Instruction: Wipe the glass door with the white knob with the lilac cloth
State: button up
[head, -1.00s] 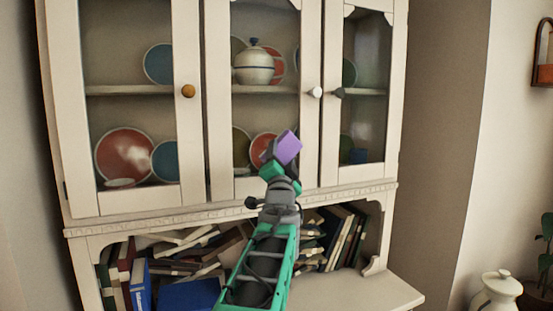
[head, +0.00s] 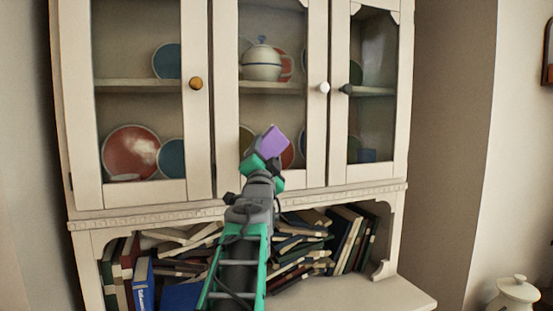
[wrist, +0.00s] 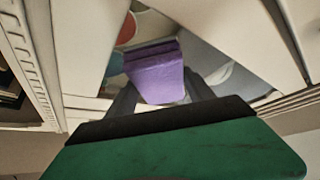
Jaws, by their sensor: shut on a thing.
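The lilac cloth (head: 274,141) is a small folded block held in my gripper (head: 262,155). In the wrist view the cloth (wrist: 157,72) sits between the two dark fingers of my gripper (wrist: 160,97), which is shut on it. The middle glass door (head: 270,107) of the cabinet has the white knob (head: 324,87) on its right frame. The cloth is in front of the lower part of this door's glass, below and left of the knob. I cannot tell whether the cloth touches the glass.
The left door has a brown knob (head: 196,83) and the right door a dark grey knob (head: 346,89). Plates and a lidded pot (head: 262,62) stand behind the glass. Books (head: 300,240) fill the open shelf below, behind my arm. A white jar (head: 515,293) stands at lower right.

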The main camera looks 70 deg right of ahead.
jog(key=shift+w+a, duration=0.4)
jog(key=shift+w, duration=0.1)
jog(key=shift+s+a+f+b, duration=0.25)
jog(key=shift+s+a+b, duration=0.15)
jog(key=shift+b, duration=0.5)
jog(key=s+a+b, duration=0.3)
jog(key=shift+s+a+r, duration=0.2)
jog(key=shift+a+r, duration=0.05)
jog(key=shift+a, duration=0.05)
jog(key=s+a+b, duration=0.2)
jog(key=b, duration=0.1)
